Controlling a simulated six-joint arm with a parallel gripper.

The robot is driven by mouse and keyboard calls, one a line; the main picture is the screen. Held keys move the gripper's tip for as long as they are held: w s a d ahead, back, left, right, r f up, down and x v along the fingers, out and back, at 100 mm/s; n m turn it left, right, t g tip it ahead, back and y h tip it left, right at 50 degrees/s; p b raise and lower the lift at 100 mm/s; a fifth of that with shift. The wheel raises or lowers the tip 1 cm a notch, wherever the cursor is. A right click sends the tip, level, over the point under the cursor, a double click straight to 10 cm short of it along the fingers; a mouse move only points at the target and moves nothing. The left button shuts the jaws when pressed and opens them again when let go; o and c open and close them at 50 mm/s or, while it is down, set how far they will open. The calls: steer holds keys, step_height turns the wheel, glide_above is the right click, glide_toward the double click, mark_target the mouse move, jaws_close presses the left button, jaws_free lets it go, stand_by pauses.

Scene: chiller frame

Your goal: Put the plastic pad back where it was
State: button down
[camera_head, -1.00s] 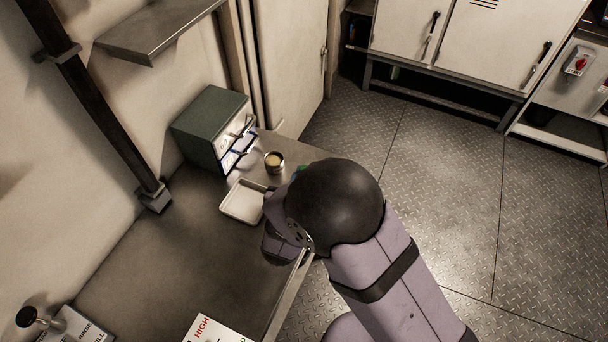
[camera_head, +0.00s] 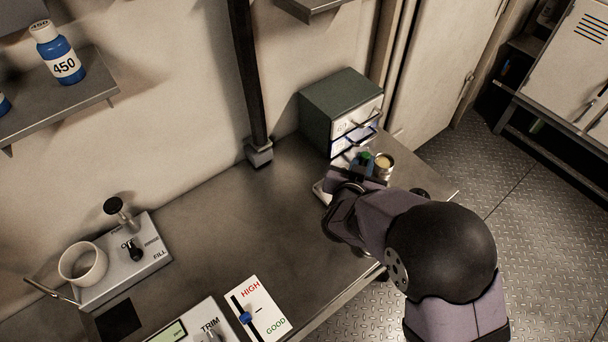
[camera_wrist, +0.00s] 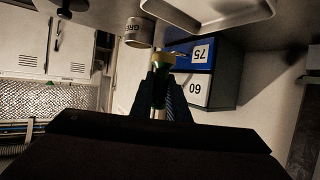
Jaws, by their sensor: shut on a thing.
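My gripper (camera_wrist: 161,88) is shut on a small green piece (camera_wrist: 161,72) with a yellowish end, held between its dark fingers. In the head view the green piece (camera_head: 366,157) shows above the bench, beside the drawers. I cannot tell for sure whether it is the plastic pad. The green drawer cabinet (camera_head: 322,103) stands at the back of the bench. The wrist view is upside down and shows a blue-framed front marked 75 (camera_wrist: 202,54) and one marked 60 (camera_wrist: 196,91). The fingertips are in front of these fronts.
A round tin (camera_head: 384,163) stands right of the gripper, close to it. A pale tray (camera_head: 321,190) is mostly hidden by my arm; it also shows in the wrist view (camera_wrist: 215,18). The bench (camera_head: 215,215) is clear in its middle. A dark post (camera_head: 250,75) stands left of the cabinet.

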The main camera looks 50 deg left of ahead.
steer(key=s+a+r+n+g+y+b, duration=0.1)
steer(key=s+a+n+g+y+b, duration=0.25)
steer(key=a, duration=0.45)
steer(key=s+a+r+n+g+y+b, duration=0.25)
steer(key=s+a+b, duration=0.2)
steer(key=a, duration=0.35)
steer(key=shift+t+h, duration=0.4)
steer(key=shift+w+d+f, duration=0.1)
steer(key=shift+d+f, duration=0.05)
steer(key=shift+f, duration=2.5)
steer(key=shift+w+d+f, duration=0.1)
steer(key=shift+f, duration=2.55)
steer(key=shift+f, duration=0.1)
steer(key=shift+f+b, duration=0.15)
steer(key=shift+b, duration=0.15)
steer(key=c, duration=1.7)
jaws_free()
